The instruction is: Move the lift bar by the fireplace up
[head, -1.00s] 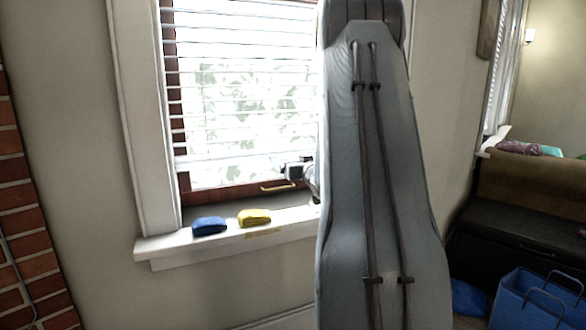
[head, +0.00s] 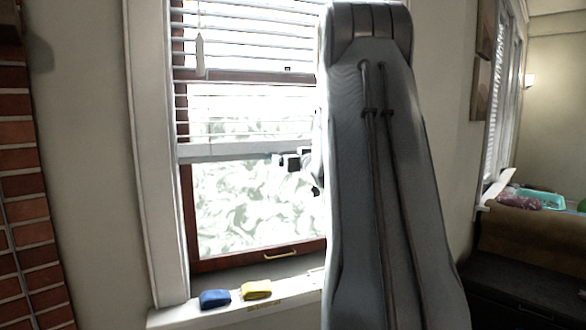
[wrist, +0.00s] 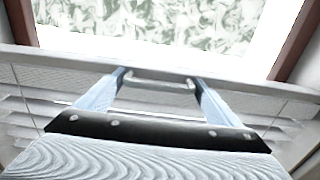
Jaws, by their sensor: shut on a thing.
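The lift bar (head: 230,150) is the pale bottom rail of the white window blind. It hangs roughly level, well above the sill, with bare glass below it. My gripper (head: 290,160) is at the bar's right part, partly hidden behind my own grey arm. In the wrist view the bar (wrist: 60,75) runs across the picture. A small metal handle (wrist: 160,83) on it lies between my two pale fingers (wrist: 158,92), which are shut on it. The bar's right end is hidden behind my arm in the head view.
A blue block (head: 214,299) and a yellow block (head: 256,290) lie on the white sill (head: 190,318). A brass pull (head: 281,254) is on the lower wooden sash. A brick column (head: 25,200) stands at the left, and a dark chest (head: 525,285) at the right.

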